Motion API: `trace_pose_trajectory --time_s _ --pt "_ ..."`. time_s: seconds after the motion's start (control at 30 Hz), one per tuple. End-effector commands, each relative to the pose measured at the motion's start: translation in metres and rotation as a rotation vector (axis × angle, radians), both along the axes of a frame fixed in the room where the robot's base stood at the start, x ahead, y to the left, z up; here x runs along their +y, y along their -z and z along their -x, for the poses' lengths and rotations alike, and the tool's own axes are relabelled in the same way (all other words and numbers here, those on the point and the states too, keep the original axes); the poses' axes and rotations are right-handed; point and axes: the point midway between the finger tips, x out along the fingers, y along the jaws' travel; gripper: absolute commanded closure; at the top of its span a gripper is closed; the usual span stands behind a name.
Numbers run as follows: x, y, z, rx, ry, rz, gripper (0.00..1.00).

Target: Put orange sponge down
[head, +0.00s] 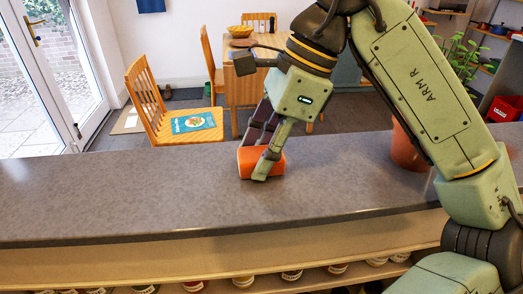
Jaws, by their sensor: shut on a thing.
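The orange sponge (246,160) is at the middle of the grey countertop (130,195), towards its far edge. My gripper (262,163) points down at the sponge and is shut on it, with one finger in front of its near face. The sponge's lower edge looks at or very close to the counter surface; I cannot tell whether it touches. Part of the sponge is hidden behind the near finger.
A terracotta pot (408,150) stands on the counter at right, partly behind my arm. The counter left of the sponge is clear. Beyond are a wooden chair (143,88) and a table (240,88). Jars (292,275) sit on a shelf below the counter.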

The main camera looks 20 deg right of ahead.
Motion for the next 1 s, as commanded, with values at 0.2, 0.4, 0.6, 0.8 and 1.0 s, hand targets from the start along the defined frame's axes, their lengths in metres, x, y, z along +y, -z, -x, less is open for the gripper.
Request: trace_pose_trajectory --time_s 0.2,0.4,0.6,0.8,1.0 --pt "0.0 0.009 0.002 0.021 -0.005 0.007 0.57" --pt "0.0 0.009 0.002 0.021 -0.005 0.008 0.44" --pt "-0.001 0.008 0.002 0.018 -0.003 0.008 0.43" --pt "-0.001 0.0 0.002 0.015 -0.002 0.008 0.43" --pt "-0.009 -0.028 0.003 0.012 0.0 0.003 0.43"
